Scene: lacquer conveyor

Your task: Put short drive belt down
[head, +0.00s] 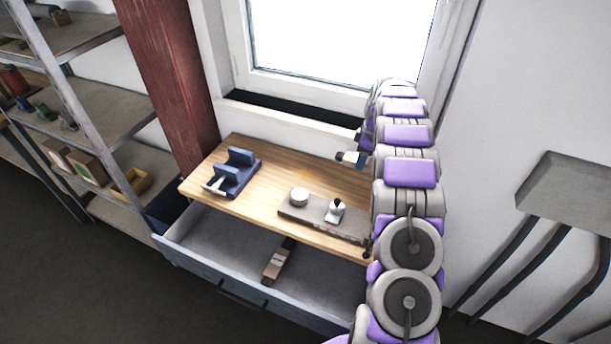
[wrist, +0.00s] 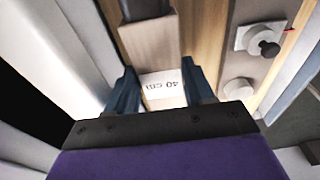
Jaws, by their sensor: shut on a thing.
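In the wrist view, the blue fingers of my gripper (wrist: 162,92) are shut on a pale piece with a white label reading "40 cm", which I take as the short drive belt (wrist: 162,80). A grey-brown block with a dark end lies just beyond the label; I cannot tell if it is part of the same piece. In the head view, my gripper (head: 357,160) is above the back right of the wooden tabletop (head: 270,178), near the window. The held piece shows only as a small pale and dark end there.
A blue stand (head: 236,170) is at the tabletop's left. The drawer (head: 215,250) below is open and holds a brown labelled piece (head: 278,262). Bare wood lies between stand and plate.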

